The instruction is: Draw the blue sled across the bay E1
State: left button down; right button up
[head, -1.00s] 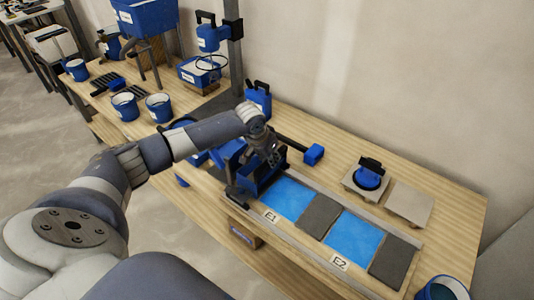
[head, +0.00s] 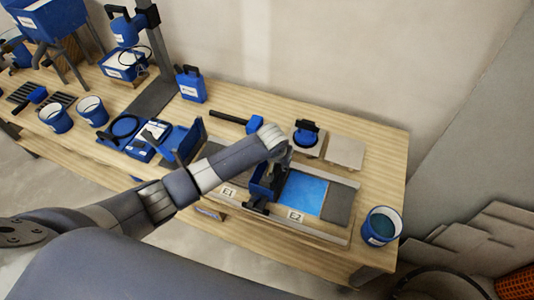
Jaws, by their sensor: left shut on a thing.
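My left gripper (head: 277,165) is shut on the blue sled (head: 262,185). The sled stands on the tray of bays (head: 347,212), about where the grey slab between the two bays lies, at the left edge of the bright blue bay E2 (head: 303,193). The E1 label (head: 229,192) shows on the front rail, left of the sled. My left forearm and the sled hide most of bay E1, so I cannot tell its surface. The fingertips are partly hidden behind the sled and wrist. My right gripper is not in view.
A grey slab (head: 338,203) lies right of E2. A blue-handled pad (head: 306,137) and a bare tile (head: 345,152) lie behind. A blue mallet (head: 254,125) lies back left. A blue bucket (head: 381,225) stands right. Blue tools (head: 146,138) lie left.

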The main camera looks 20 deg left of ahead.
pick_arm(q)
jog(key=shift+d, duration=0.35)
jog(key=c, duration=1.5)
grip_release()
jog(key=shift+a, duration=0.1)
jog(key=v, duration=1.2)
